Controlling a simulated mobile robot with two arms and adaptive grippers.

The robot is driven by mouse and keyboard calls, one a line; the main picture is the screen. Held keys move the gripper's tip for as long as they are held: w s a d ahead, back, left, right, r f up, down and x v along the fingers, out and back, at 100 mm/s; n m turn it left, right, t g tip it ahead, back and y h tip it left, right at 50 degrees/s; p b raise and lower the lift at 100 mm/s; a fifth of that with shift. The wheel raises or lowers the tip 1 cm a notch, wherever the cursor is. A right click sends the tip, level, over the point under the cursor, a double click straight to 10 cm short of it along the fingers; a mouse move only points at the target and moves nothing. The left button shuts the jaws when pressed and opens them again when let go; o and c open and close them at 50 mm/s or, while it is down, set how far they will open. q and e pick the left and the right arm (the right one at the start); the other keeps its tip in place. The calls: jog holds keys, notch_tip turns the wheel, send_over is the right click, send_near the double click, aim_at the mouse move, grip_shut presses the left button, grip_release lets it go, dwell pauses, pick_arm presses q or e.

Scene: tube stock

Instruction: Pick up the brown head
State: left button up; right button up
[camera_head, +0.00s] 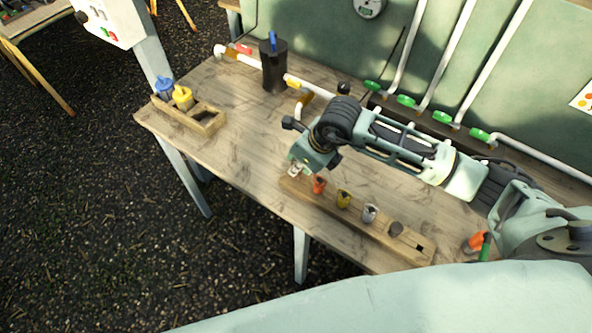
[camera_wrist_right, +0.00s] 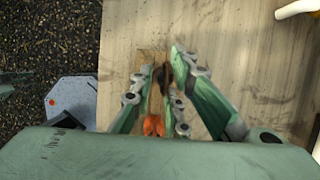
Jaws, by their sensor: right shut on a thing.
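My right gripper (camera_head: 298,172) is over the left end of a wooden rack (camera_head: 372,240) on the workbench. In the right wrist view its fingers (camera_wrist_right: 168,88) are closed around a small dark brown head (camera_wrist_right: 161,76). I cannot tell whether this head is clear of the rack. In the head view the gripper hides most of it. In the rack stand an orange head (camera_head: 319,184), a yellow head (camera_head: 343,198), a silver-grey head (camera_head: 369,213) and a dark brownish head (camera_head: 396,228). The orange head also shows close to the fingers in the wrist view (camera_wrist_right: 153,126). My left gripper is out of view.
A wooden holder (camera_head: 212,125) with a blue item (camera_head: 165,88) and a yellow item (camera_head: 183,97) stands at the bench's left end. A black container (camera_head: 274,70) stands behind. Pipes with green fittings run along the back. Bare bench lies between holder and rack.

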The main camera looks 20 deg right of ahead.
jog(key=shift+r, duration=0.15)
jog(key=shift+w+r+b, duration=0.1)
jog(key=shift+r+b, duration=0.15)
jog(key=shift+b, duration=0.05)
jog(key=v, duration=0.1)
jog(key=b+v, duration=0.2)
jog(key=shift+w+d+r, duration=0.1)
jog(key=shift+w+r, duration=0.1)
jog(key=shift+r, duration=0.1)
jog(key=s+d+r+b, duration=0.1)
jog(key=d+r, duration=0.1)
jog(key=s+d+r+b, duration=0.1)
jog(key=s+d+r, duration=0.1)
jog(key=d, duration=0.1)
jog(key=s+d+r+b, duration=0.1)
jog(key=s+d+r, duration=0.1)
jog(key=d, duration=0.1)
jog(key=shift+s+b, duration=0.15)
jog(key=shift+b, duration=0.25)
grip_shut()
jog(key=shift+s+d+r, duration=0.4)
jog(key=shift+d+r, duration=0.05)
jog(key=shift+r, duration=0.1)
jog(key=shift+r+p, duration=1.35)
jog(key=shift+r, duration=1.05)
